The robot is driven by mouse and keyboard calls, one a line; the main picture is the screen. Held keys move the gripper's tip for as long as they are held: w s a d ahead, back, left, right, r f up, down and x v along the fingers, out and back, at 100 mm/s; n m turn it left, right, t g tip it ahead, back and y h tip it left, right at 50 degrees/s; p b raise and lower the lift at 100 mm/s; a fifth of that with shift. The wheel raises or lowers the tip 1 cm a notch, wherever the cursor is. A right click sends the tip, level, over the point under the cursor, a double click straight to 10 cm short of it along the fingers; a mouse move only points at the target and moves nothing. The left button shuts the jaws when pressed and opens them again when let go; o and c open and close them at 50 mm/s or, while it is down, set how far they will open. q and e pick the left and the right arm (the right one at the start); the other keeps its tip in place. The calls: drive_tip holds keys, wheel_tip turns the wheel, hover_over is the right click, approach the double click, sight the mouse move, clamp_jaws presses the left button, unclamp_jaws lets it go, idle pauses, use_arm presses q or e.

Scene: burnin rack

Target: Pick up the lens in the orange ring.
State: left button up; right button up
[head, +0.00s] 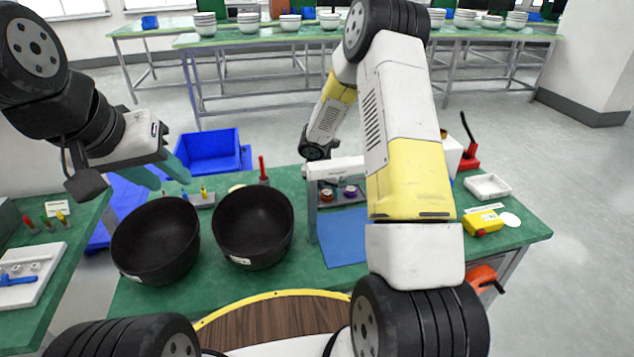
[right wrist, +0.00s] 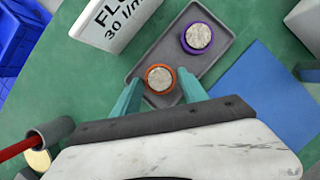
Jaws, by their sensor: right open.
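The lens in the orange ring (right wrist: 159,78) lies on a grey tray (right wrist: 172,22) in the right wrist view. It also shows small in the head view (head: 326,195). My right gripper (right wrist: 158,80) is open, its two teal fingertips apart on either side of the orange ring. I cannot tell how far above the tray they are. A lens in a purple ring (right wrist: 197,37) lies on the same tray, up and right of the orange one. My left gripper (head: 168,172) is open and empty, above the table's left part. My right fingers are not visible in the head view.
A white box with flow lettering (right wrist: 112,20) stands close beside the tray. A blue mat (head: 342,238) lies in front of the tray. Two black bowls (head: 155,240) (head: 252,228) stand to the left. A red-handled tool (right wrist: 45,137) is near my right gripper.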

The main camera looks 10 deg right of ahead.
drive_tip(key=shift+f, duration=0.15)
drive_tip(key=c, duration=1.1)
